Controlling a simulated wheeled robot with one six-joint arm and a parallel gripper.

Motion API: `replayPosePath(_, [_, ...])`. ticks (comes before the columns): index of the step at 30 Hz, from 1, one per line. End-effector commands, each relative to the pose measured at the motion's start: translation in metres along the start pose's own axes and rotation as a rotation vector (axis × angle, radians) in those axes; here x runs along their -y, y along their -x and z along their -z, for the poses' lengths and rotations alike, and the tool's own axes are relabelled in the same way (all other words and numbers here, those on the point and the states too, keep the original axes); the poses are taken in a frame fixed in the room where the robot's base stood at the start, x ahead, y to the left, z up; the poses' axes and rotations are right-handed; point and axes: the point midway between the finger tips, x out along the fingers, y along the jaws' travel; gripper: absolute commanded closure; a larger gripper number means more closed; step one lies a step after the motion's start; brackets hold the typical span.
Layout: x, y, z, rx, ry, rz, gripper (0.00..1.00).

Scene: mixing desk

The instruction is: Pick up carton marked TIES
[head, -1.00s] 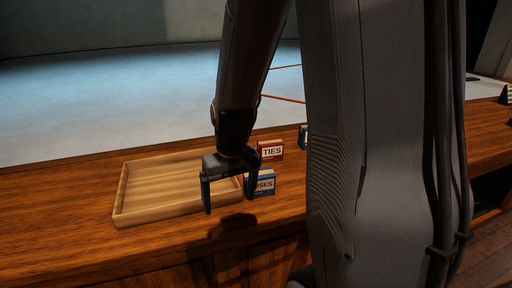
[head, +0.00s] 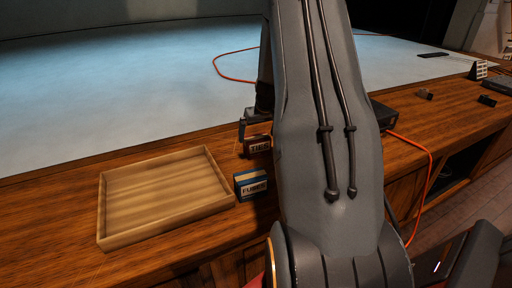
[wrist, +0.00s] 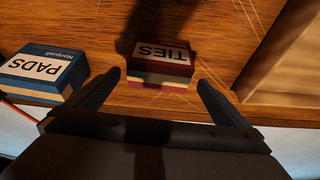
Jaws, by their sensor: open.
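The carton marked TIES (wrist: 162,60) is dark red with a white label and stands on the wooden desk. In the wrist view it appears upside down, just ahead of and between my two fingertips. My gripper (wrist: 160,82) is open and empty, with a finger to each side of the carton's line. In the head view the TIES carton (head: 257,145) is partly shaded and stands beside my gripper (head: 248,128), much of which is hidden behind my arm. I cannot tell whether a finger touches it.
A blue FUSES carton (head: 250,184) stands just in front of the TIES carton. A shallow wooden tray (head: 222,205) lies to the left. A blue PADS carton (wrist: 45,72) shows left in the wrist view. An orange cable (head: 428,160) hangs over the desk edge at right.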

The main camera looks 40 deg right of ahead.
Motion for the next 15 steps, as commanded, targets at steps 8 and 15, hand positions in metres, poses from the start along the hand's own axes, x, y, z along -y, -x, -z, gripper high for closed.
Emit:
replayPosePath(8, [-0.001, -0.017, -0.001, 0.002, -0.001, 0.0, 0.0])
replayPosePath(15, [-0.002, -0.034, -0.002, 0.002, -0.003, 0.0, 0.0])
